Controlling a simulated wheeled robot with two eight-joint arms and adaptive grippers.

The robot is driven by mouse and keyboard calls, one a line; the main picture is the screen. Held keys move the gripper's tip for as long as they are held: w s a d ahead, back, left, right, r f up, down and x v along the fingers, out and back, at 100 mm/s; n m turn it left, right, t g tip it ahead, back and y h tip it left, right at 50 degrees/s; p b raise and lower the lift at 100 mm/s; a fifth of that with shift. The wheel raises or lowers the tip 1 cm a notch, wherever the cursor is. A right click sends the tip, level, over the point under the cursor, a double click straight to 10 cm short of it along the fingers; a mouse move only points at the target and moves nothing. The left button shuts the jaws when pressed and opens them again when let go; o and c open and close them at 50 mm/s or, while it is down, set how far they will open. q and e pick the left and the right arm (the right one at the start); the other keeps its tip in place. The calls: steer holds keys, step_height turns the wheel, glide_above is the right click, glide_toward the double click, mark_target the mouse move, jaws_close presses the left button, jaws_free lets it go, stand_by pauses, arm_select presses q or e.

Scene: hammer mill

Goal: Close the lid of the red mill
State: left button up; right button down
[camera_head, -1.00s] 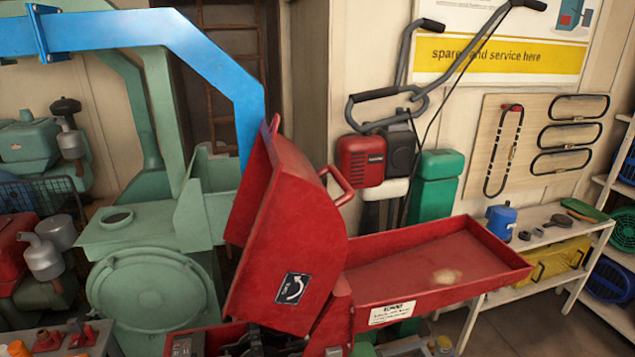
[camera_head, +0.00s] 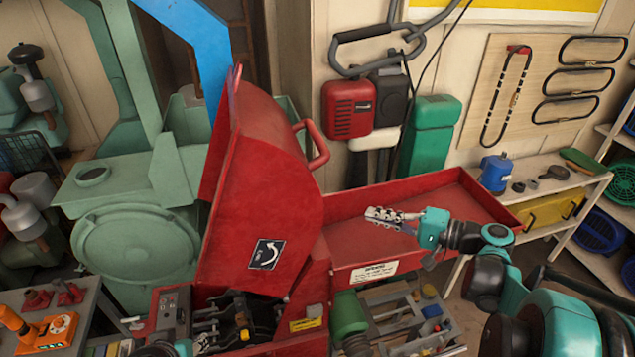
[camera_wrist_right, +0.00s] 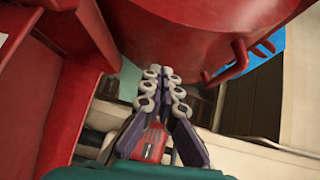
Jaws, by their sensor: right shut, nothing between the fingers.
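The red mill (camera_head: 275,345) stands in the middle of the head view, its lid (camera_head: 265,190) raised and its inside uncovered. The lid carries a tubular handle (camera_head: 318,150) on its upper right side and an arrow label. My right gripper (camera_head: 372,213) is shut and empty, in front of the red tray and right of the lid, apart from it in the head view. In the right wrist view the gripper (camera_wrist_right: 166,75) points toward the lid (camera_wrist_right: 170,35), with the handle (camera_wrist_right: 240,58) to the right. A small part of my left gripper (camera_head: 205,342) shows at the bottom edge; its fingers are unclear.
The red tray (camera_head: 440,205) juts out right of the lid. A grey tool drawer (camera_head: 400,315) is below it. A green machine (camera_head: 135,245) stands left, close behind the lid. An orange tool (camera_head: 45,330) lies on a bench at lower left.

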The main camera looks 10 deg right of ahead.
steer(key=w+a+r+t+y, duration=0.1)
steer(key=w+a, duration=0.6)
steer(key=a, duration=0.2)
steer(key=shift+w+r, duration=0.25)
steer(key=shift+a, duration=0.1)
stand_by(0.3)
